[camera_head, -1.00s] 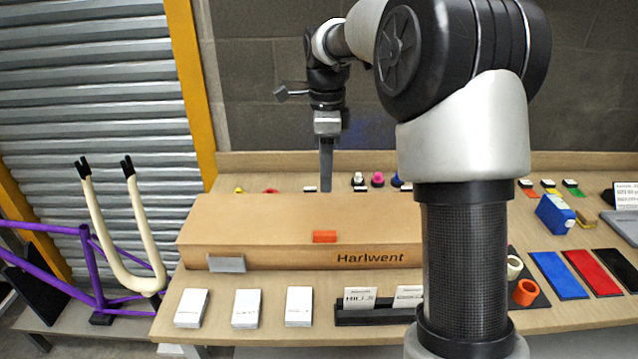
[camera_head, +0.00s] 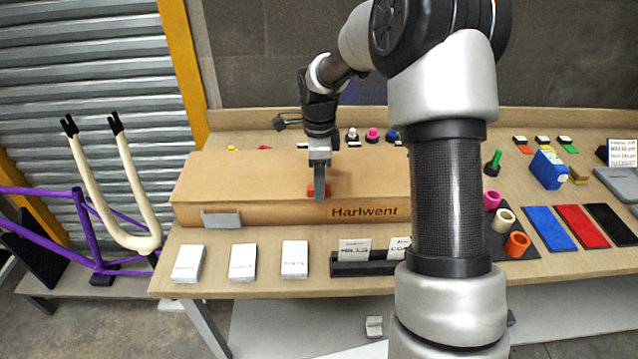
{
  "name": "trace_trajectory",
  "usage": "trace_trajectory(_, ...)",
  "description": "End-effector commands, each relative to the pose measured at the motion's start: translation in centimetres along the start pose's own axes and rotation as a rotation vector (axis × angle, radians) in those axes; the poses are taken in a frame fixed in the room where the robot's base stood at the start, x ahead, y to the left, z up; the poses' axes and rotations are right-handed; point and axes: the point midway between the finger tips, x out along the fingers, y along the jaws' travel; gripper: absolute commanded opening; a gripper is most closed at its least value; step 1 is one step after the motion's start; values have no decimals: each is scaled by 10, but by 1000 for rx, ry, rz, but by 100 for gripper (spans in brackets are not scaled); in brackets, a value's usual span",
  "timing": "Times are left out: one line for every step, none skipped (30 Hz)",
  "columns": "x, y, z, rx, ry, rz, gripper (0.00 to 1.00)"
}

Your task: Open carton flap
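A long brown cardboard carton (camera_head: 255,178) marked "Harlwent" lies on the wooden bench, its top closed. An orange tab (camera_head: 327,189) sits at the front edge of its top, mostly hidden behind my gripper. My gripper (camera_head: 319,196) points down at this tab, its fingers in front of it or around it; I cannot tell which, nor whether they touch it. The fingers look like one narrow strip from here, so their opening does not show. A grey label (camera_head: 221,219) is on the carton's front face at left.
White card stacks (camera_head: 243,262) and a black card holder (camera_head: 365,266) stand along the bench front. Coloured rings (camera_head: 516,244), flat swatches (camera_head: 552,228) and a blue box (camera_head: 548,169) are at right. A purple frame (camera_head: 85,230) with a cream fork (camera_head: 135,241) stands at left.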

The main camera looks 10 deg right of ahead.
Motion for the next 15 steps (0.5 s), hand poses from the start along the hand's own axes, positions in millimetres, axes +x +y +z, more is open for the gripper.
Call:
trace_trajectory(3, 0, 0, 0, 0, 1, 39)
trace_trajectory(4, 0, 0, -1, 0, 1, 39)
trace_trajectory(4, 0, 0, -1, 0, 0, 39)
trace_trajectory(5, 0, 0, -1, 0, 0, 39)
trace_trajectory(5, 0, 0, -1, 0, 0, 39)
trace_trajectory(5, 0, 0, -1, 0, 0, 39)
trace_trajectory(5, 0, 0, -1, 0, 0, 39)
trace_trajectory(5, 0, 0, -1, 0, 0, 39)
trace_trajectory(5, 0, 0, -1, 0, 0, 39)
trace_trajectory(5, 0, 0, 0, 0, 0, 39)
trace_trajectory(5, 0, 0, 0, 0, 0, 37)
trace_trajectory(5, 0, 0, 0, 0, 0, 31)
trace_trajectory(5, 0, 0, 0, 0, 0, 26)
trace_trajectory(5, 0, 0, 0, 0, 0, 20)
trace_trajectory(5, 0, 0, 0, 0, 0, 14)
